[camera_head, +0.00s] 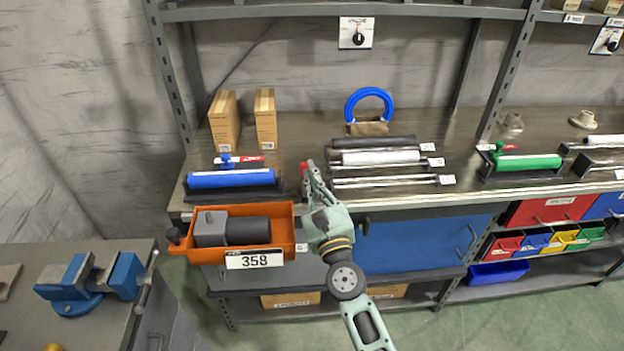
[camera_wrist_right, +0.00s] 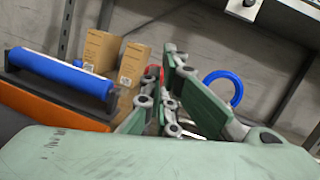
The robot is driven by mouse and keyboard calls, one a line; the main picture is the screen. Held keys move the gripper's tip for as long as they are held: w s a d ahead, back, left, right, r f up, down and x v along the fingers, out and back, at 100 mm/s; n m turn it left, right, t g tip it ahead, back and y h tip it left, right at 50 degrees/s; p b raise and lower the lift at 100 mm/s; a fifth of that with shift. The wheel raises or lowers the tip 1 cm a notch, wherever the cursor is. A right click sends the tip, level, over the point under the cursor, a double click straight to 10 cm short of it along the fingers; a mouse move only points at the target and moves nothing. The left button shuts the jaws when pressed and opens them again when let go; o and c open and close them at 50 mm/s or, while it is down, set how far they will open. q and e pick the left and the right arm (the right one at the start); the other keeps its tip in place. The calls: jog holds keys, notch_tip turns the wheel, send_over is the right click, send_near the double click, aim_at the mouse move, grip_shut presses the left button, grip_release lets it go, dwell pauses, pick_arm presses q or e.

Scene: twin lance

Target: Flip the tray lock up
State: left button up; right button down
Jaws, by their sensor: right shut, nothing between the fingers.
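An orange tray (camera_head: 284,216) with a "358" label hangs at the front of the bench, holding a grey and black cylindrical tool (camera_head: 247,231). A small red part (camera_head: 303,168) shows at the bench edge beside my right fingertips; it also shows behind the fingers in the right wrist view (camera_wrist_right: 153,72). I cannot tell whether it is the tray lock or whether the fingers touch it. My right gripper (camera_head: 311,178) is shut and empty, right of the tray and pointing toward the bench. Its fingers also show in the right wrist view (camera_wrist_right: 160,95). My left gripper is not in view.
A blue roller (camera_head: 231,179) lies in a black cradle behind the tray. Metal and white rollers (camera_head: 380,157) lie right of my gripper. Two cardboard boxes (camera_head: 224,122) and a blue ring (camera_head: 369,93) stand farther back. A blue vise (camera_head: 84,283) is on the left table.

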jog(key=shift+w+r, duration=0.35)
jog(key=shift+w, duration=0.3)
dwell(2.9)
dwell(0.5)
